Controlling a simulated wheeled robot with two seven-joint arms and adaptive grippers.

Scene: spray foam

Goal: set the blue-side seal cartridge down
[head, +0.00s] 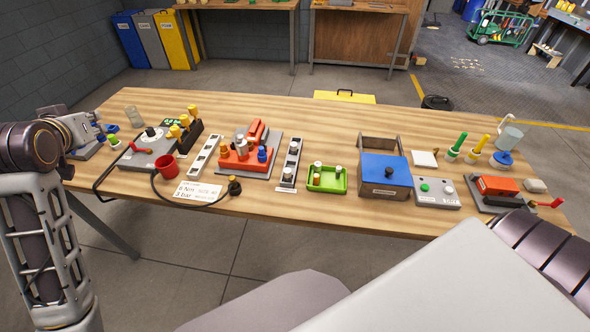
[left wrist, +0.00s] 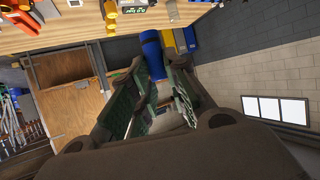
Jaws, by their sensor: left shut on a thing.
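My left gripper (left wrist: 150,82) is shut on a blue cylinder (left wrist: 151,50), which shows between its fingertips in the left wrist view; I take this for the blue-side seal cartridge. In the head view the left arm comes in at the left end of the table, and its gripper (head: 78,128) is beside the table's left edge. The fingertips and the held cartridge are not clear there. A red-orange block (head: 240,163) on a grey plate carries a blue cylinder (head: 262,154) and orange ones. My right gripper is not in view.
The wooden table (head: 300,112) is clear along its back. A grey unit (head: 145,150) with a black hose and a red cup (head: 166,166) stand at the left. A slotted strip (head: 290,160), green tray (head: 327,179) and blue-topped box (head: 386,170) stand along the middle.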

